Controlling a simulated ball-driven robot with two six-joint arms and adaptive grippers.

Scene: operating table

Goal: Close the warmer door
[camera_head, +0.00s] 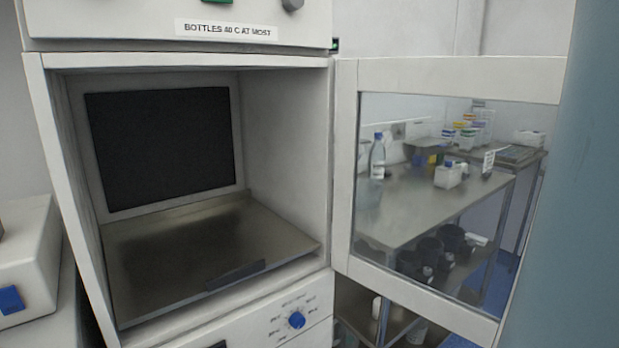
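The warmer (185,60) is a white cabinet with an open front, its chamber facing me. Its door (345,170) is a white frame around a clear pane, hinged on the right side of the opening. The door stands wide open, swung out to the right. Inside the chamber are a bare metal floor (200,250) and a dark panel (160,148) on the back wall. I see no bottles in it. Neither of my grippers shows in the head view.
A label about bottles (226,29) is above the opening and a blue knob (296,320) below it. A white device (25,255) stands at the left. Through the pane I see a metal table (425,205) with bottles and boxes.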

